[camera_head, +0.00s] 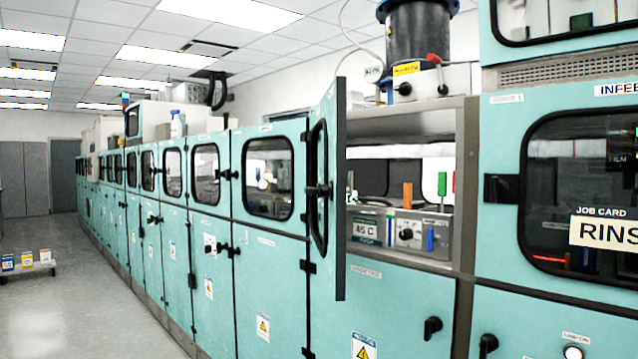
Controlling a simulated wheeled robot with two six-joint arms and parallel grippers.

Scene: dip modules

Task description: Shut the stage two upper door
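An upper door (328,190) in the teal machine row stands swung outward, seen almost edge-on, with a black-framed window and a black latch handle. I take it for the stage two upper door. To its right is its open compartment (405,180), with a grey control box (400,233) reading 45 C inside. Below it is a closed lower door (395,308) with a label too small to read surely. Neither of my grippers shows in the head view.
To the right, a closed door (565,130) carries a window sign "RINS". More closed teal doors (268,175) run away to the left. Grey floor (80,310) is clear in front of them, with a low cart (28,266) holding small boxes at far left.

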